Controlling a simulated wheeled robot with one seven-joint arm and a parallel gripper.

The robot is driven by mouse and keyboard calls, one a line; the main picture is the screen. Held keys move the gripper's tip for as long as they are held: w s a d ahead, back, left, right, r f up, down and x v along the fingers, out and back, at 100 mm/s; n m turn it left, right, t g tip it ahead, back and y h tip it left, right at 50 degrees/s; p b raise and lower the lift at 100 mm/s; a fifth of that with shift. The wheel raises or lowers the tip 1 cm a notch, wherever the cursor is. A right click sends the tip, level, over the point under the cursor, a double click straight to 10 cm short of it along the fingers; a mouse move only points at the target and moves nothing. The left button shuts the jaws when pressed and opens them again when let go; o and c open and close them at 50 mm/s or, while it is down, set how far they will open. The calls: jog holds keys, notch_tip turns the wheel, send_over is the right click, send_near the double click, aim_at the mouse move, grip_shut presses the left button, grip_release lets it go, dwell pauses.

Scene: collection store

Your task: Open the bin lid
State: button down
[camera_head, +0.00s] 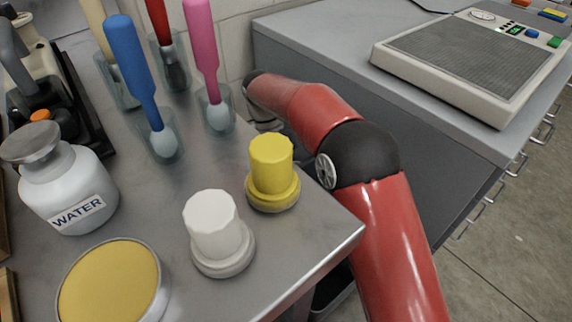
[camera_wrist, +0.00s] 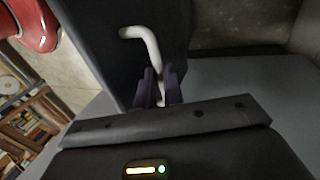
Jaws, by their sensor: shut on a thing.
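In the wrist view, my gripper (camera_wrist: 161,90) is shut on a white bent handle (camera_wrist: 146,43). The handle stands against a flat dark panel (camera_wrist: 105,40), which looks like part of the bin; I cannot tell whether it is the lid or how far it is open.
A metal table (camera_head: 295,255) holds a yellow knob-shaped piece (camera_head: 272,172), a white one (camera_head: 216,232), a water bottle (camera_head: 68,188) and several brushes in glass holders. A grey drawer cabinet (camera_head: 330,45) with a flat device (camera_head: 475,60) stands right. Floor shows at lower right.

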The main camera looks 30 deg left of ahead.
jog(key=shift+s+a+f, duration=0.1)
jog(key=shift+s+f, duration=0.1)
jog(key=shift+f, duration=0.25)
jog(key=c, duration=1.8)
grip_release()
jog(key=o, duration=0.3)
jog(key=shift+r, duration=0.1)
jog(key=shift+w, duration=0.1)
jog(key=shift+r, duration=0.1)
jog(key=s+v, duration=0.1)
jog(key=v, duration=0.6)
jog(key=shift+w+a+r, duration=0.2)
jog(key=shift+w+r, duration=0.05)
jog(key=shift+w, duration=0.3)
